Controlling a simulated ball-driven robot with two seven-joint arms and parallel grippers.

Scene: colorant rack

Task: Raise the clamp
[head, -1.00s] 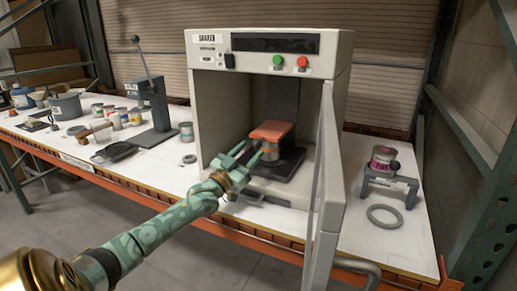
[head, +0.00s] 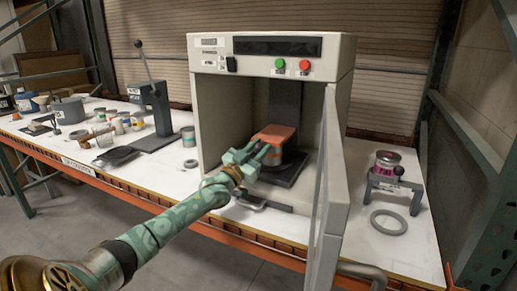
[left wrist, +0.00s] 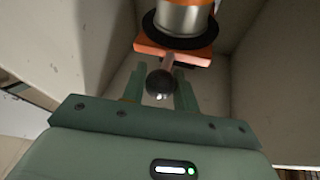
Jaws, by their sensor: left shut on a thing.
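The orange clamp plate (head: 275,132) lies over the top of a metal can (head: 271,156) inside the open shaker cabinet (head: 220,118). In the left wrist view the clamp's orange plate (left wrist: 178,52) is against the can (left wrist: 184,18), and a short handle with a dark round knob (left wrist: 160,84) sticks out from the plate. My left gripper (head: 262,153) reaches into the cabinet in front of the clamp. In the left wrist view its fingers (left wrist: 160,90) are on both sides of the knob, shut on it. My right gripper is not in view.
The shaker door (head: 333,170) stands open on the right of the opening. A stand with a pink-banded can (head: 388,160) and a grey ring (head: 389,222) are to the right. A lever press (head: 158,105) and several cans stand left.

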